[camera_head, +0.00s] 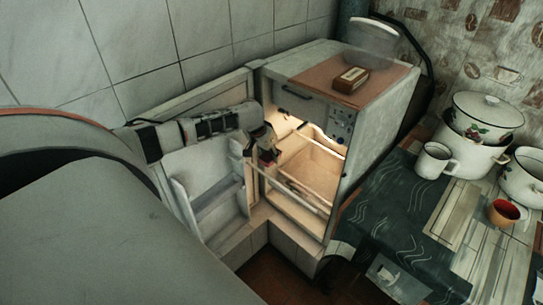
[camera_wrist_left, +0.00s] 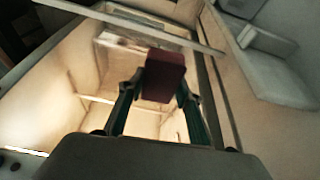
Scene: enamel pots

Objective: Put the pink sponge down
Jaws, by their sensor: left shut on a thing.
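My left gripper (camera_head: 265,158) reaches from the left to the open front of a small lit fridge (camera_head: 370,160). In the left wrist view the left gripper (camera_wrist_left: 160,88) is shut on the pink sponge (camera_wrist_left: 165,72), a dark reddish block between its fingertips. The sponge is held in front of the bright fridge interior (camera_wrist_left: 75,85). In the head view the sponge is small and dark, mostly hidden by the gripper. My right gripper is not in view.
The fridge door (camera_head: 205,190) stands open on the left, with door shelves. A brown box (camera_head: 351,79) lies on the fridge top.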

